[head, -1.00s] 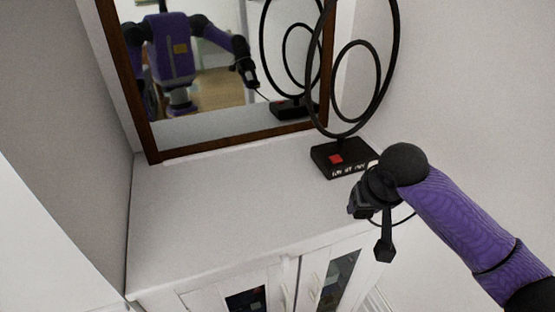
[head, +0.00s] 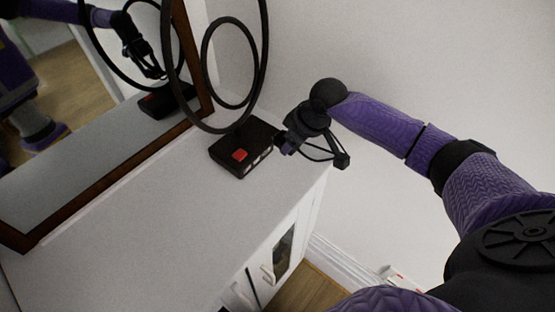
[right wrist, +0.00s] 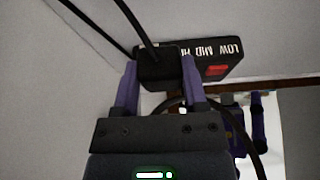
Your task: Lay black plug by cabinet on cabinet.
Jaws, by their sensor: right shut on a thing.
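The white cabinet (head: 150,235) fills the lower left of the head view. My right gripper (head: 287,146) is over the cabinet's right end, close beside a black box with a red switch. In the right wrist view, its two purple fingers are shut on a black plug (right wrist: 158,68), with a black cord running up from it. In the head view the plug is hard to make out against the dark gripper. A black piece (head: 342,160) sticks out right of the gripper, with thin cord around it. My left gripper is out of view.
The black box (head: 225,158) carries tall black rings (head: 266,50) and stands at the back of the cabinet top. A brown-framed mirror (head: 110,160) leans along the left. The front of the cabinet top is clear. A pale wall (head: 430,70) stands behind.

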